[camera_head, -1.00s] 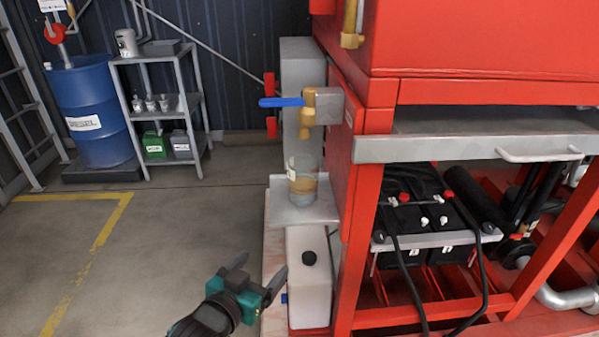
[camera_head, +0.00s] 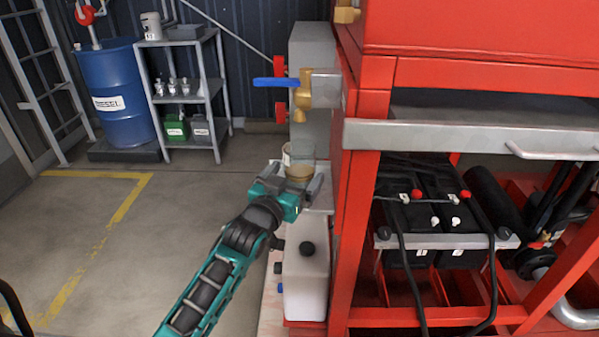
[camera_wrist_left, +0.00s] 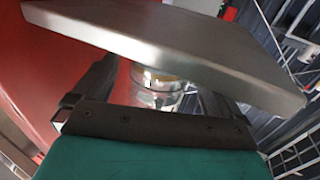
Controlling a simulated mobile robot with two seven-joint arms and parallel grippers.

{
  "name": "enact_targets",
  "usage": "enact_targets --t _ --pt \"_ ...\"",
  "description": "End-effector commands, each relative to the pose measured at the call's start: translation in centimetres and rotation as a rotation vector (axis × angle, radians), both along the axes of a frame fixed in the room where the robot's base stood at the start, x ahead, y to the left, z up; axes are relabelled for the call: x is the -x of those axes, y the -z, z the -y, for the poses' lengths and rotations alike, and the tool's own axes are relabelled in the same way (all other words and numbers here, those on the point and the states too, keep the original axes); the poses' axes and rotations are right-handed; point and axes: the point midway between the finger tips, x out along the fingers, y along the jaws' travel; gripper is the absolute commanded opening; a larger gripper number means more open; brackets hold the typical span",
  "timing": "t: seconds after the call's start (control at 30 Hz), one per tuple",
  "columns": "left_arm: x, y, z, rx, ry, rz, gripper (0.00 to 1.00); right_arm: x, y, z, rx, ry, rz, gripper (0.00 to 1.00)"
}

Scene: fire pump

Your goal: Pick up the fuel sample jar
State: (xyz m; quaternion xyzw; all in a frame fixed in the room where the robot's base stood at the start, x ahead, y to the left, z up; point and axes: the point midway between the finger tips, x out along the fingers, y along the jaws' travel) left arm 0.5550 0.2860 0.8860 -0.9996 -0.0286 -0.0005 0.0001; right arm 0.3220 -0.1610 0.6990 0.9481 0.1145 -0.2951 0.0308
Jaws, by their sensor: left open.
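The fuel sample jar (camera_head: 300,153), clear glass with amber fuel in its lower part, stands upright on the small grey shelf (camera_head: 320,203) below the brass drain valve (camera_head: 303,94). My left gripper (camera_head: 297,176) is open at the jar, one finger on each side of it. In the left wrist view the jar (camera_wrist_left: 158,90) shows between the two open fingers (camera_wrist_left: 157,82), with the shelf plate (camera_wrist_left: 190,45) across the picture's top. I cannot tell whether either finger touches the glass. My right gripper is not in view.
The red pump frame (camera_head: 357,200) stands close on the right. A blue valve lever (camera_head: 276,82) sticks out left above the jar. A white container with a black cap (camera_head: 306,272) stands below the shelf. The floor at left is open.

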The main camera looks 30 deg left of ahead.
Motion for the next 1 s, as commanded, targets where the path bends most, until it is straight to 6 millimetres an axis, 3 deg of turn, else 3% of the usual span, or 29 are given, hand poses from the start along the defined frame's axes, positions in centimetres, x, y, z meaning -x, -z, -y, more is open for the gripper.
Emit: enact_targets --t 0.3,0.63,1.0 --pt "-4.1 -0.2 -0.3 0.001 0.000 0.001 1.00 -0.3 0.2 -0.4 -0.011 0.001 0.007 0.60" --pt "-4.8 -0.2 -0.4 0.000 0.000 -0.001 1.00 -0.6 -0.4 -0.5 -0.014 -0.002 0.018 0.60" --pt "-4.7 -0.2 -0.4 0.000 0.000 -0.001 0.65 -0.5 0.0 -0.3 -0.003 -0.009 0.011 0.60"
